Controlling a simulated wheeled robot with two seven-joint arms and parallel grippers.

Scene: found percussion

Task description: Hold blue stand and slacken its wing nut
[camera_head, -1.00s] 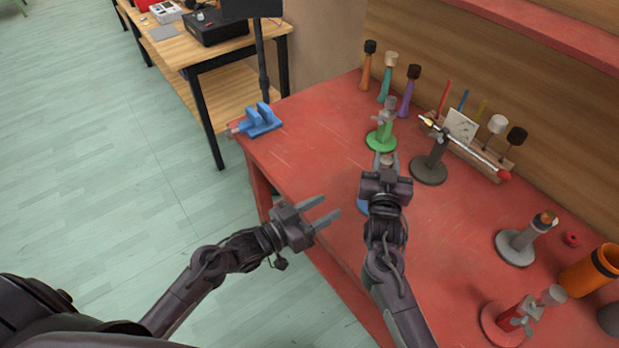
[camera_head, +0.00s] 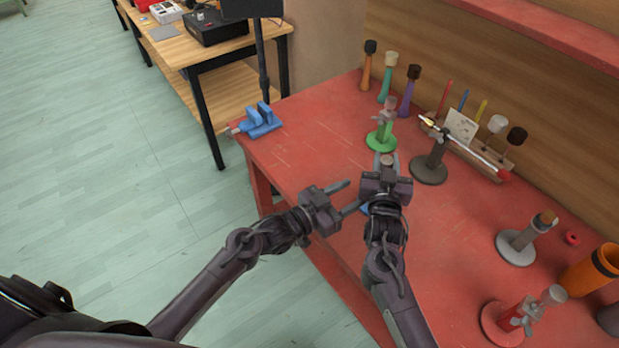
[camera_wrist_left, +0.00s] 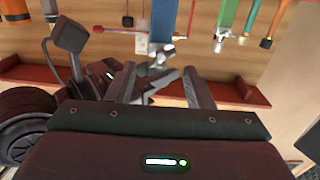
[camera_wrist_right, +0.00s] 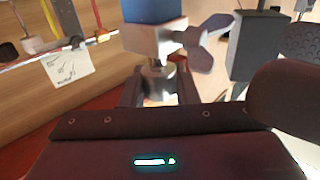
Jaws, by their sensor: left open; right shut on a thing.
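The blue stand is mostly hidden behind my right gripper in the head view; a bit of its blue base (camera_head: 366,209) shows beside the wrist. My right gripper (camera_head: 388,161) is shut on the stand's silver upper part. In the right wrist view the stand's blue part (camera_wrist_right: 152,10) is at the top, and the silver wing nut (camera_wrist_right: 205,42) sticks out to the right of the held part. My left gripper (camera_head: 346,196) is open, to the left of the right gripper and pointing at the stand. In the left wrist view a silver wing-nut shape (camera_wrist_left: 160,60) appears between its fingers, not clearly touched.
A green stand (camera_head: 381,138), a dark stand with a rod (camera_head: 429,168), a grey stand (camera_head: 516,245) and a red stand (camera_head: 505,323) stand on the red table (camera_head: 310,130). A blue vise (camera_head: 262,122) sits at the far left corner. The table's front edge is below my left gripper.

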